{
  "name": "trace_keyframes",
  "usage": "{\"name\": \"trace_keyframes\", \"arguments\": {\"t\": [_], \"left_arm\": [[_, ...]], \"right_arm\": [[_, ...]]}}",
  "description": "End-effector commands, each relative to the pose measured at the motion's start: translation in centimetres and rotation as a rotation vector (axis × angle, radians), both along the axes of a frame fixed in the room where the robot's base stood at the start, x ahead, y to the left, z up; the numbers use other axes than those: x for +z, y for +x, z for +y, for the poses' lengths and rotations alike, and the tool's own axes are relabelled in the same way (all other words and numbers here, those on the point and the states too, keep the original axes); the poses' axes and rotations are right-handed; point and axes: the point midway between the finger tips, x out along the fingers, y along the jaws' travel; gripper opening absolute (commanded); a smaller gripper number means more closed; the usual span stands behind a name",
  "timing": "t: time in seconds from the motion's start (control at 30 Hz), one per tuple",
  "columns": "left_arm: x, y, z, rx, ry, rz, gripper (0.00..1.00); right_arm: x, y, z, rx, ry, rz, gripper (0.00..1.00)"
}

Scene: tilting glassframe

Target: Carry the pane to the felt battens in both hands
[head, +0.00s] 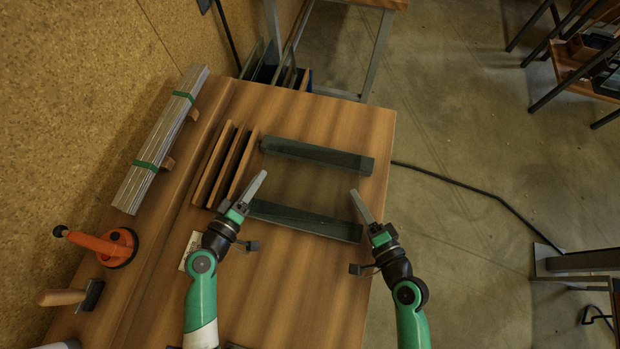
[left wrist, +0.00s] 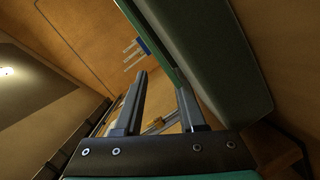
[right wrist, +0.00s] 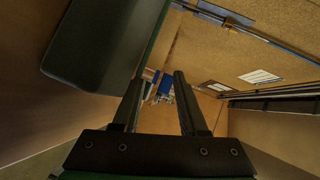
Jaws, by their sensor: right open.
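Two dark green battens lie across the bench, the far batten (head: 315,155) and the near batten (head: 305,221). The space between them looks slightly darker, but I cannot clearly make out a pane there. A thin green edge runs along a dark batten in the left wrist view (left wrist: 150,42) and the right wrist view (right wrist: 157,42); I cannot tell whether it is glass.
Upright brown boards (head: 226,165) stand just left of the battens. Strapped metal strips (head: 160,140), an orange suction cup (head: 112,245) and a wooden-handled tool (head: 72,297) lie along the left side. Glass sheets (head: 262,62) stand behind the bench. Bench surface (head: 295,285) in front is clear.

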Motion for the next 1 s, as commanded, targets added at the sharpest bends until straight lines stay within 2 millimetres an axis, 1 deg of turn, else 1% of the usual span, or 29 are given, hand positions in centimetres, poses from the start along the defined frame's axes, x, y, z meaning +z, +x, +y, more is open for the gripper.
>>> {"name": "trace_keyframes", "arguments": {"t": [0.03,0.2,0.3,0.4,0.6,0.7,0.77,1.0], "left_arm": [[-0.5,-1.0,0.5,0.005,0.001,0.012,0.44],[0.4,-3.7,1.7,0.004,0.001,0.008,0.44],[0.9,-5.0,2.4,0.003,0.0,0.005,0.44],[1.3,-5.9,2.7,0.001,0.002,0.001,0.44],[1.6,-6.3,2.8,-0.003,0.002,-0.003,0.44],[1.6,-6.2,2.8,-0.002,0.002,-0.004,0.44],[1.6,-6.2,2.8,-0.002,0.002,-0.004,0.44],[1.6,-6.2,2.8,-0.002,0.002,-0.005,0.44]], "right_arm": [[-0.1,0.0,0.0,-0.001,0.0,0.0,0.44],[0.0,0.0,0.0,0.0,0.002,-0.001,0.44],[0.0,0.0,0.1,0.002,0.003,0.0,0.44],[0.1,0.0,0.1,0.002,0.003,0.0,0.44],[0.1,-0.1,0.1,0.003,0.004,0.001,0.44],[0.2,-0.6,-0.2,0.002,0.004,0.002,0.44],[0.3,-1.2,-0.5,0.0,0.006,0.002,0.44],[1.3,-4.9,-2.2,-0.002,0.003,0.0,0.44]]}}
